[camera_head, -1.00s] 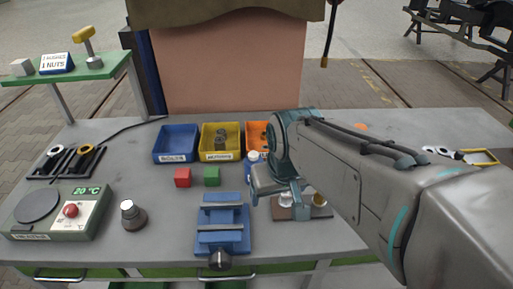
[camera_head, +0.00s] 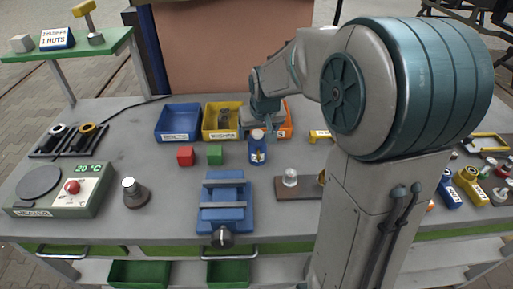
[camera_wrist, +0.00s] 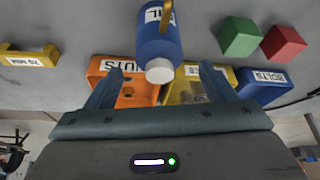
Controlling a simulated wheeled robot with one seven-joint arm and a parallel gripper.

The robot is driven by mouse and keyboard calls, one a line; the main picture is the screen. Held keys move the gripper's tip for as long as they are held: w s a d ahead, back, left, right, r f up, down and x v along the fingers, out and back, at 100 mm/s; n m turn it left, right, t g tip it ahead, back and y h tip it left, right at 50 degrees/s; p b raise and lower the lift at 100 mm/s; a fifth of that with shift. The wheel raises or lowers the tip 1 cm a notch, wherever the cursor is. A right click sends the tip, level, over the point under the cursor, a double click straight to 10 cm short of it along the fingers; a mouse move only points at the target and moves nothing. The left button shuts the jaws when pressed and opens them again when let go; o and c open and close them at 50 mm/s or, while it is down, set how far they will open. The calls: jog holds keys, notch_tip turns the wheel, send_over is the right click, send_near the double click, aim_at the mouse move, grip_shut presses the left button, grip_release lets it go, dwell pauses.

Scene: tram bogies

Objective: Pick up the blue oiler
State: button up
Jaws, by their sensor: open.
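The blue oiler (camera_head: 257,153), a small blue bottle with a white cap, stands on the workbench in front of the bins in the head view. In the wrist view the oiler (camera_wrist: 158,40) shows its blue body, part of a white label and its pale round cap, between the finger lines. My gripper (camera_head: 264,127) is just behind and above the oiler, in front of the yellow and orange bins. In the wrist view my gripper (camera_wrist: 160,72) has its two fingers wide apart with nothing held. The exact gap to the oiler is hard to tell.
Blue (camera_head: 178,122), yellow (camera_head: 221,121) and orange (camera_head: 285,131) bins stand behind. Red (camera_head: 185,156) and green (camera_head: 214,155) cubes lie left of the oiler. A blue vise (camera_head: 226,203) and a brown block (camera_head: 298,187) are in front. My arm hides part of the right side.

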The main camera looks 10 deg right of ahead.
aim_at(258, 140)
jog(key=shift+s+p+x, duration=0.2)
jog(key=shift+x, duration=1.45)
jog(key=shift+s+p+x, duration=0.15)
jog(key=shift+s+x, duration=0.05)
jog(key=shift+x, duration=1.45)
jog(key=shift+f, duration=0.1)
jog(key=c, duration=1.1)
